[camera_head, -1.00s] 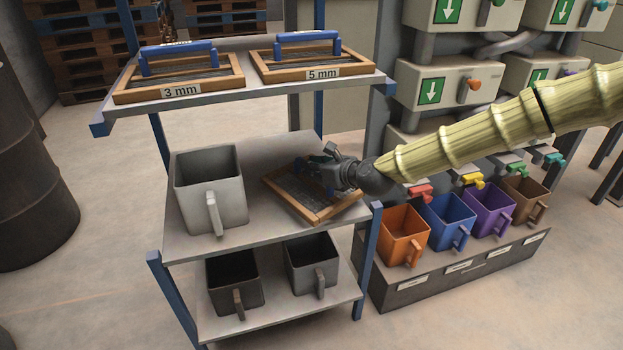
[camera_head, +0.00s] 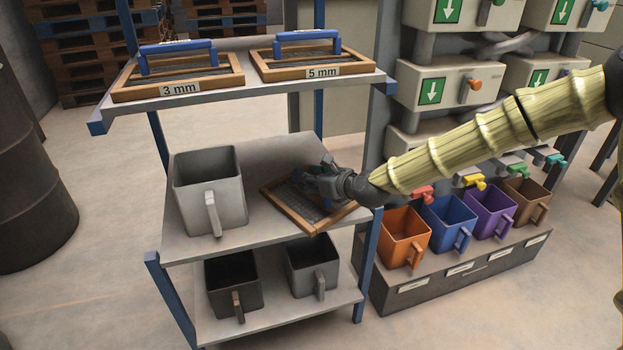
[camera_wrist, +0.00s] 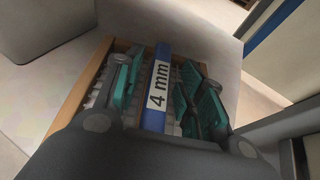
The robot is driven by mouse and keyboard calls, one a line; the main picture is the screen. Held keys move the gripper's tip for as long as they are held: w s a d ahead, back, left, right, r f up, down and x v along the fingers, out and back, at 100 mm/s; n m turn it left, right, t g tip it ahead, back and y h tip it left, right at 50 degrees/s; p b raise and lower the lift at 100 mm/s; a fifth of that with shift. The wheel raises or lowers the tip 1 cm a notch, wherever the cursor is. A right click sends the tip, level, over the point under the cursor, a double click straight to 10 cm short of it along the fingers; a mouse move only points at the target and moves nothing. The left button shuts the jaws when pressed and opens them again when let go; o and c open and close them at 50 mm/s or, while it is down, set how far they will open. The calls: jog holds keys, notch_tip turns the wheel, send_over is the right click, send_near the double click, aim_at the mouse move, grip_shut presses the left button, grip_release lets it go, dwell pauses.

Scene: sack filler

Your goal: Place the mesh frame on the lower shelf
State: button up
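The mesh frame (camera_head: 291,213) has a wooden border and grey mesh. It lies at an angle on the middle shelf (camera_head: 265,155), right of the grey bin, its front right corner near the shelf edge. In the wrist view its blue handle (camera_wrist: 157,90) is labelled "4 mm". My gripper (camera_head: 310,180) is over the frame. In the wrist view its teal finger pads stand either side of the handle, with a narrow gap on each side, so it looks open around the handle. My gripper hides part of the frame in the head view.
The top shelf (camera_head: 245,82) holds a 3 mm frame (camera_head: 180,90) and a 5 mm frame (camera_head: 312,72). A grey bin (camera_head: 208,185) stands left on the middle shelf. Two dark bins (camera_head: 233,283) (camera_head: 312,265) stand on the bottom shelf. Coloured bins (camera_head: 403,235) and dispensers stand right.

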jog(key=shift+r, duration=0.15)
jog(key=p+v, duration=0.2)
jog(key=v, duration=1)
